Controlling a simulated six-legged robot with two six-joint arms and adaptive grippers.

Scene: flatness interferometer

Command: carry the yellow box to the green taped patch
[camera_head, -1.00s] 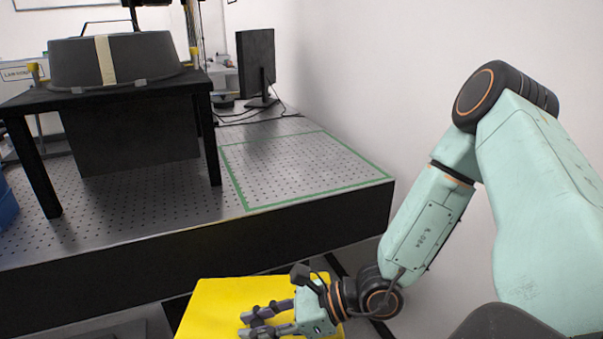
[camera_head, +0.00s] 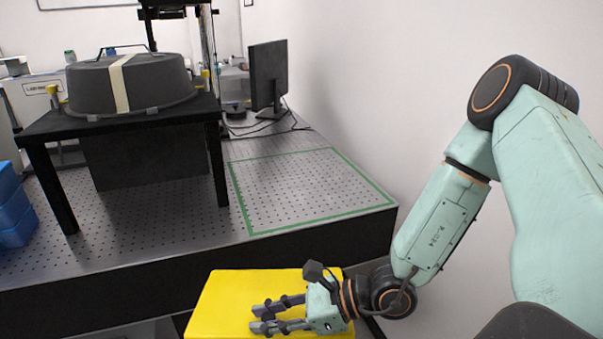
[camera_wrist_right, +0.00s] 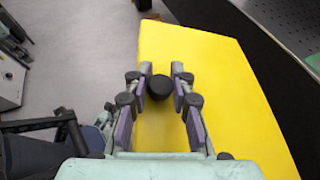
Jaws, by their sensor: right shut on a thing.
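The yellow box (camera_head: 235,298) is at the bottom middle of the head view, in front of the table's dark front edge and lower than the table top. My right gripper (camera_head: 260,318) is over its top. In the right wrist view, the fingers (camera_wrist_right: 160,95) are on either side of a round black knob (camera_wrist_right: 159,87) on the yellow box (camera_wrist_right: 215,75), shut on it. The green taped patch (camera_head: 310,190) is a green outline on the perforated table top, at its right end, bare inside. My left gripper is not in view.
A black stand (camera_head: 70,190) with a dark grey domed housing (camera_head: 150,85) is on the table left of the patch. A black monitor (camera_head: 268,75) stands behind the patch. A white wall (camera_head: 400,90) runs along the right. Blue bins (camera_head: 14,210) are at the far left.

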